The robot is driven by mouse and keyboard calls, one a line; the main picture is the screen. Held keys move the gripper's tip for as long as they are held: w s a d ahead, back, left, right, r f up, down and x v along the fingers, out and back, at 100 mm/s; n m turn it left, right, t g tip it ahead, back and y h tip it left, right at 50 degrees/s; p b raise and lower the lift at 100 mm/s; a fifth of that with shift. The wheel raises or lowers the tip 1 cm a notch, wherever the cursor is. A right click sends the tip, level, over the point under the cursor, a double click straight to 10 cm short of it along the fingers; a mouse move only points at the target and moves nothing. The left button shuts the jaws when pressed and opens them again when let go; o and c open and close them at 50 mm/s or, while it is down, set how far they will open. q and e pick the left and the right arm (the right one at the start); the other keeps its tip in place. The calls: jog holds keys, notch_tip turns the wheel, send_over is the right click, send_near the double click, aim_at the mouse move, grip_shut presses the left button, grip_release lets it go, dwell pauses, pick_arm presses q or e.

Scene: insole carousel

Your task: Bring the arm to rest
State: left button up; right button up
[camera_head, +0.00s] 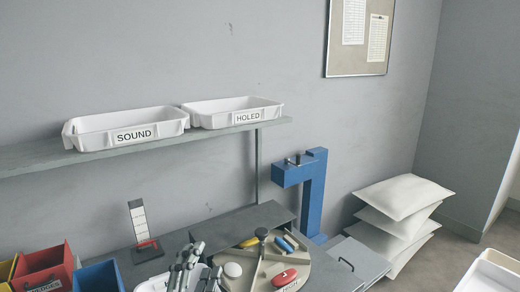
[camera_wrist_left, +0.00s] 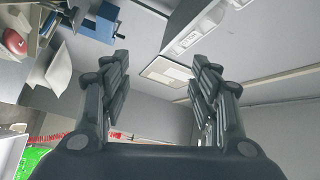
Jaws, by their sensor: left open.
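My left gripper (camera_head: 197,266) is at the bottom of the head view, in front of the bench and just left of the round beige carousel (camera_head: 243,268). In the left wrist view my left gripper (camera_wrist_left: 160,78) has its two dark fingers wide apart with nothing between them. It is open and empty. My right gripper is in neither view.
Trays marked SOUND (camera_head: 134,135) and HOLED (camera_head: 247,118) stand on the shelf (camera_head: 30,158). The carousel carries a red piece (camera_head: 284,277). Red (camera_head: 45,268) and blue (camera_head: 100,278) bins stand left; a blue post (camera_head: 312,190) and white sacks (camera_head: 404,195) right.

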pick_arm(q)
jog(key=s+a+f+n+g+y, duration=0.35)
jog(key=a+f+n+g, duration=0.2)
jog(key=f, duration=0.55)
jog(key=s+a+f+n+g, duration=0.1)
jog(key=s+f+n+g, duration=0.35)
jog(key=s+f, duration=0.5)
jog(key=s+a+f+n+g, duration=0.25)
jog(key=s+f+g, duration=0.3)
jog(key=s, duration=0.75)
jog(key=s+d+f+g+b, duration=0.1)
jog(key=s+f+b, duration=0.15)
jog(key=f, duration=1.45)
jog(key=s+f+g+b, duration=0.1)
jog(key=f+b, duration=0.2)
jog(key=f, duration=1.5)
jog(key=s+a+f+b, duration=0.3)
jog(key=s+f+b, duration=0.1)
jog(key=s+f, duration=1.2)
notch_tip(320, 180, down, 2)
jog(key=shift+f+g+b, duration=0.1)
jog(key=shift+g+b, duration=0.2)
jog(key=shift+g, duration=0.05)
jog(key=shift+h, duration=0.25)
